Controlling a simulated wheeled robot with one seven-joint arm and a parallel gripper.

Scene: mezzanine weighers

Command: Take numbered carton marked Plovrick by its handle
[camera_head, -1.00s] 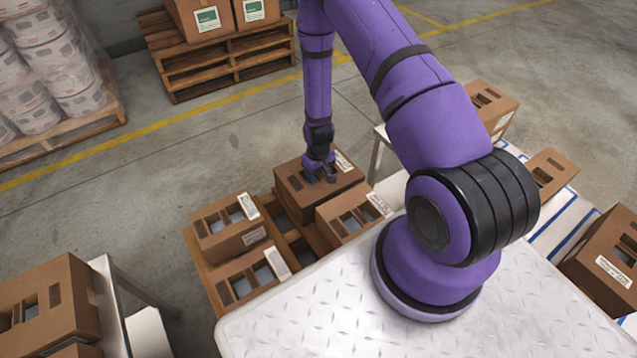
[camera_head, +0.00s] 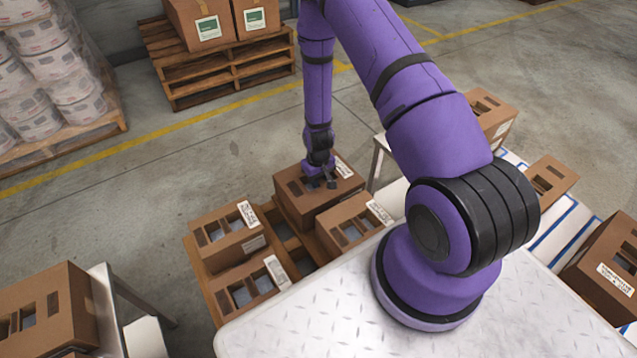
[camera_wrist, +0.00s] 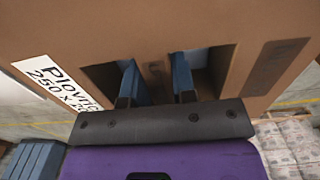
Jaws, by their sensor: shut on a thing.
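The carton marked Plovrick (camera_head: 306,206) is a brown box at the back of the group of cartons on a low pallet. In the wrist view the carton (camera_wrist: 150,35) fills most of the picture, and its white label (camera_wrist: 58,88) reads "Plovric…" and "250 x…", partly cut off. My gripper (camera_head: 322,182) is at the carton's top. In the wrist view my gripper (camera_wrist: 157,80) has its two blue fingers in the two handle openings, shut on the strip of cardboard between them. The fingertips are hidden inside the carton.
Other cartons with handle slots stand close by: one at the left (camera_head: 228,232), one at the front (camera_head: 250,288) and one at the right (camera_head: 352,224). A table at the lower left holds another carton (camera_head: 45,310). Open floor (camera_head: 215,150) lies behind the pallet.

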